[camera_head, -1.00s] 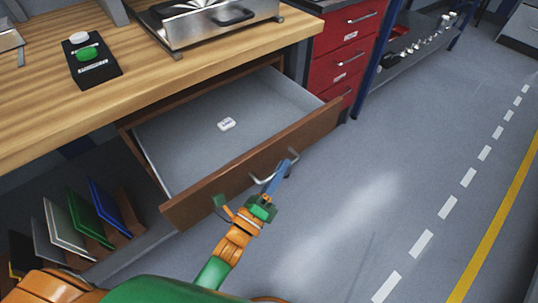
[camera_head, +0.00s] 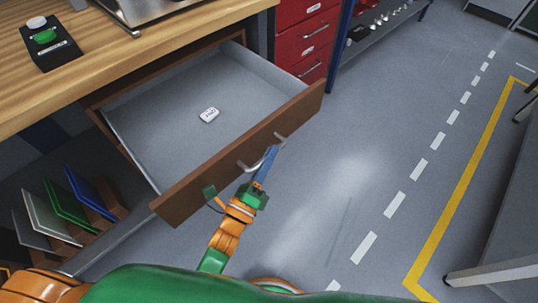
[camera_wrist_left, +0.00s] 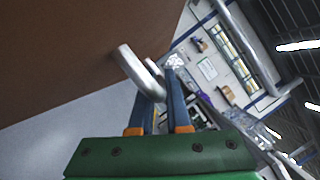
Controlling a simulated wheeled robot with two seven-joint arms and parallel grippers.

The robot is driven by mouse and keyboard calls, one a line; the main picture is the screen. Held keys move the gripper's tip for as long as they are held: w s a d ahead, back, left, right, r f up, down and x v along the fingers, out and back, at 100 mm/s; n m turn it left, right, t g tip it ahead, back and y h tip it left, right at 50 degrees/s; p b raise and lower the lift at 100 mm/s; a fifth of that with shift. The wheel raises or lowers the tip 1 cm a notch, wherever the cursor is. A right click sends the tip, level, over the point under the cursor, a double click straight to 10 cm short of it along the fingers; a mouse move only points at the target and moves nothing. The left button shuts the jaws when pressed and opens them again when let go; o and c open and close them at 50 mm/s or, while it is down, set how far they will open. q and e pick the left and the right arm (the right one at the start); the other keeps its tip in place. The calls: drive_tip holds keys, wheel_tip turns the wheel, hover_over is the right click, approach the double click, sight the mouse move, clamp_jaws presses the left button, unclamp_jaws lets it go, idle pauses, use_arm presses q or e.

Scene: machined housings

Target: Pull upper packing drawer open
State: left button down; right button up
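The upper drawer (camera_head: 140,135) is pulled well out from under the wooden bench, with its grey inside showing. Its brown front (camera_head: 190,195) carries a metal bar handle (camera_head: 279,138). In the head view, my left gripper (camera_head: 268,160) reaches this handle from the front. In the left wrist view, the blue fingers (camera_wrist_left: 163,97) stand on either side of the pale handle bar (camera_wrist_left: 138,68) and look shut on it, close to the brown drawer front (camera_wrist_left: 70,50). The finger contact is partly hidden. My right gripper is not in view.
A small white box (camera_head: 209,115) lies in the drawer. A black button box (camera_head: 48,46) stands on the bench (camera_head: 110,60). Upright coloured panels (camera_head: 70,205) stand below left. A red cabinet (camera_head: 303,45) is behind right. Grey floor (camera_head: 350,170) to the right is clear.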

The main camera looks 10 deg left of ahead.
use_arm(q)
drive_tip(key=c, duration=0.9)
unclamp_jaws()
drive_tip(key=v, duration=0.7)
